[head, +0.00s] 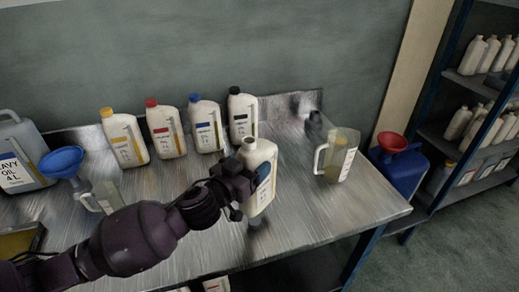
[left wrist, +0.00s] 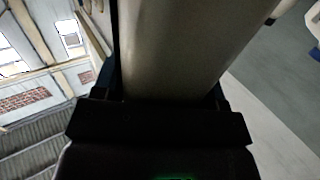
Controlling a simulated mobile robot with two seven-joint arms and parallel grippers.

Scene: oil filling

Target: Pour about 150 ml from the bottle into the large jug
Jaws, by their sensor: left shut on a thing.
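In the left wrist view the bottle (left wrist: 185,45) fills the space between the fingers. The large jug (head: 337,157), clear with a handle on its left, stands on the bench to the right of the bottle, apart from it. It seems to hold a little yellowish liquid. My right gripper is not in view.
Several capped bottles (head: 166,128) line the back of the bench (head: 340,215). At left are a smaller jug (head: 105,196), a blue funnel (head: 62,161) and a large grey can (head: 22,155). A dark object (head: 315,122) sits behind the jug. A blue drum (head: 398,172) with a red funnel (head: 392,142) is at right.

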